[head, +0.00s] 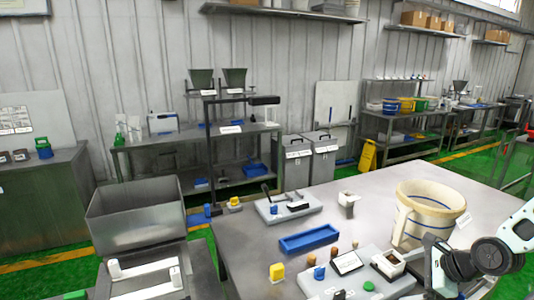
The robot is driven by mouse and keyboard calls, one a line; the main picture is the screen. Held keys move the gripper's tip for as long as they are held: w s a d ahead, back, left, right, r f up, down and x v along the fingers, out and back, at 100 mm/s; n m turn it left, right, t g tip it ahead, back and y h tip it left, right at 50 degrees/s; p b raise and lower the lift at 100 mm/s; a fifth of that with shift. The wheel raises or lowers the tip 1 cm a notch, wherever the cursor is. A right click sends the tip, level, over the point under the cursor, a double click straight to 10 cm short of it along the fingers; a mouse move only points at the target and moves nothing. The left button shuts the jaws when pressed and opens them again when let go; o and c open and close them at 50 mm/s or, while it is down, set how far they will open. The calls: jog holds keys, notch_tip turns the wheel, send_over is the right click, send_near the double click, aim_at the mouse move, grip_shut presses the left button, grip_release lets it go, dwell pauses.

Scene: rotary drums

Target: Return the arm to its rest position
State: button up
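My arm (520,228) enters at the lower right edge, with a white link and a dark round joint. My gripper (436,268) appears as a dark part at the arm's left end, low over the front right of the grey table (370,205). Its fingertips are not clear, so I cannot tell whether it is open or shut or holds anything. A large cream pitcher (416,222) with a blue band stands just behind it. A small white container with brown contents (388,263) is close to its left.
A blue tray (309,239), a yellow block (276,271) and a grey device (288,208) are on the table. A metal bin (136,217) stands at left. Shelving (200,150) lines the back wall. Green floor is open beyond the table.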

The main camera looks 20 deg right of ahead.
jog(key=w+a+r+n+g+h+b, duration=0.1)
jog(key=a+r+n+g, duration=0.2)
jog(key=a+n, duration=0.75)
jog(key=w+a+r+n+g+h+b, duration=0.1)
jog(key=a+r+n+g+b, duration=0.15)
jog(key=a+n, duration=0.75)
jog(key=s+a+r+n+g, duration=0.1)
jog(key=s+a+r+n, duration=0.2)
jog(key=s+a+n, duration=0.3)
jog(key=s+a+r+n+g+b, duration=0.1)
jog(key=s+a+r+n, duration=0.3)
jog(key=s+a+n, duration=0.3)
jog(key=a, duration=0.4)
jog(key=shift+s, duration=0.4)
